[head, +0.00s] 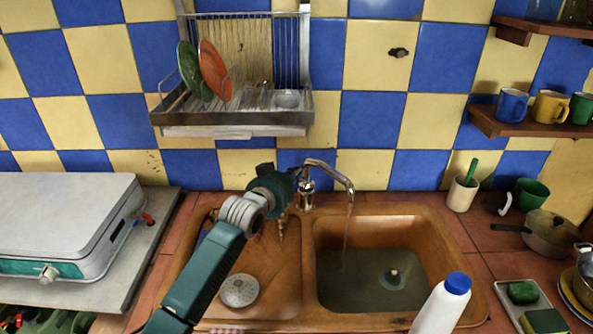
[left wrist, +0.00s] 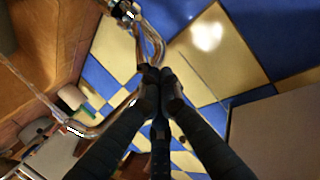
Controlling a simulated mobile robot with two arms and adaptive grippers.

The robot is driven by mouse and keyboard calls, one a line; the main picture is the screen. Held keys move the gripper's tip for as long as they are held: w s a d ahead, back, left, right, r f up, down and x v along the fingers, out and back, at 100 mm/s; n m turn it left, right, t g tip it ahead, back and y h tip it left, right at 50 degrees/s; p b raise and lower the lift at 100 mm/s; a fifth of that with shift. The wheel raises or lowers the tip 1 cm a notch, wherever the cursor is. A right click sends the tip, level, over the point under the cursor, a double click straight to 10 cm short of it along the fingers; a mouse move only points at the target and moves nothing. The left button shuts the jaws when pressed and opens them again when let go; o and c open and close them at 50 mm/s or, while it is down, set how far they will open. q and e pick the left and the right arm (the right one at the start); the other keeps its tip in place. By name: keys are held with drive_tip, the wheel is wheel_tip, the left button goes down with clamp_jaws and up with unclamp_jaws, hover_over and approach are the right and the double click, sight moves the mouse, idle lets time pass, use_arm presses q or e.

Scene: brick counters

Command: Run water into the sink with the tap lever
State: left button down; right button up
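The chrome tap (head: 306,194) stands at the back rim of the sink (head: 307,240), its spout over the right basin. A thin stream of water (head: 347,225) runs from the spout into that basin, where water lies. My left gripper (head: 292,175) is just left of the tap's top, against or very near it; it hides the lever there. In the left wrist view my left gripper (left wrist: 158,72) has its fingertips together right at the tap's metal parts (left wrist: 152,38), and the spout (left wrist: 108,122) passes beside them. I cannot tell whether they touch the lever. My right gripper is out of view.
A white bottle with a blue cap (head: 443,305) stands at the sink's front right. A dish rack (head: 235,120) hangs above the sink on the left. A stove (head: 65,225) is at left. A cup (head: 462,193) and a pot (head: 549,234) are at right.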

use_arm(q)
drive_tip(key=shift+d, duration=0.1)
drive_tip(key=shift+f, duration=0.1)
drive_tip(key=shift+s+f+b, duration=0.1)
drive_tip(key=shift+f+b, duration=0.1)
drive_tip(key=shift+b, duration=0.15)
drive_tip(key=s+a+f+t+h+b, duration=0.1)
drive_tip(key=s+f+t+b, duration=0.1)
drive_tip(key=s+f+b, duration=0.2)
drive_tip(key=shift+a+f+t+b, duration=0.3)
drive_tip(key=shift+f+t+b, duration=0.1)
drive_tip(key=shift+f+b, duration=0.9)
